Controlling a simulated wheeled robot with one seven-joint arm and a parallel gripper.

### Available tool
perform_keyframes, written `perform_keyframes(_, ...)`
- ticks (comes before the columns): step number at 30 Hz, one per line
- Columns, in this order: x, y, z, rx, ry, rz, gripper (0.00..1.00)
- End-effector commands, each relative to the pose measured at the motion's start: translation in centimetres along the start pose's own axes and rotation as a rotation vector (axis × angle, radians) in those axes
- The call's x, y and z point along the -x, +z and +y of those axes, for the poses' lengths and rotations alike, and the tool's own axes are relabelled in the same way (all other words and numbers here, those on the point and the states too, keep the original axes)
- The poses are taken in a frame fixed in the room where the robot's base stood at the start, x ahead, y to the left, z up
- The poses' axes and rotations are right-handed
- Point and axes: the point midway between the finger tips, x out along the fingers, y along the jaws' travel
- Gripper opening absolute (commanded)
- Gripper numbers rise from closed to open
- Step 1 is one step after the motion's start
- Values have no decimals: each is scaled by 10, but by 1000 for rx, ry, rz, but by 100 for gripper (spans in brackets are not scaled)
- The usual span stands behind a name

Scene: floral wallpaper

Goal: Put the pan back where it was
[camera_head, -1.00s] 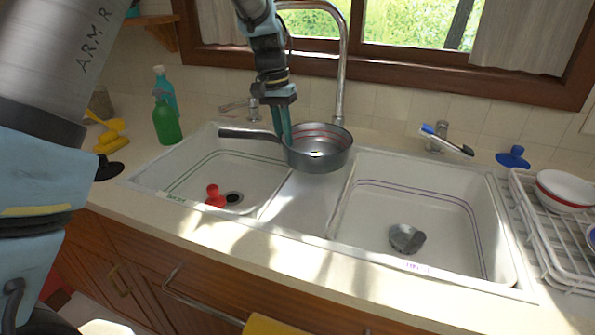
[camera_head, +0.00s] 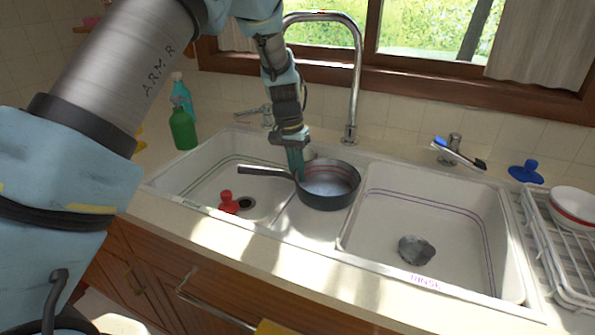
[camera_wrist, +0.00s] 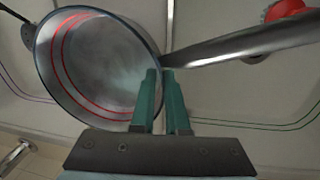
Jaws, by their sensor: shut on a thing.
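The grey metal pan (camera_head: 328,186) is over the divider between the two sink basins, with its handle (camera_head: 264,171) pointing left over the left basin. My gripper (camera_head: 297,170) is shut on the pan where the handle meets the bowl. In the wrist view the green fingertips (camera_wrist: 160,92) are close together at the pan's rim, and the pan (camera_wrist: 100,65) shows red rings inside its bowl. The pan looks about level. I cannot tell whether its base touches the divider.
The left basin (camera_head: 190,180) holds a red plunger-like thing (camera_head: 228,203). The right basin (camera_head: 380,225) holds a grey object (camera_head: 416,250). The faucet (camera_head: 354,90) stands behind the pan. A green bottle (camera_head: 183,130) is at the left, a white dish rack (camera_head: 545,240) at the right.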

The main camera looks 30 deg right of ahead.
Motion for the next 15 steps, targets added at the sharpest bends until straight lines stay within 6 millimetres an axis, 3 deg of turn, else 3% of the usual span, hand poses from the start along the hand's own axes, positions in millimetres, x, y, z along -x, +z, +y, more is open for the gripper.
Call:
perform_keyframes(1,-2,0,0,0,0,1,0)
perform_keyframes(2,-3,0,-1,0,0,0,14)
perform_keyframes(9,-2,0,0,0,0,0,41)
perform_keyframes(15,-2,0,0,0,0,0,43)
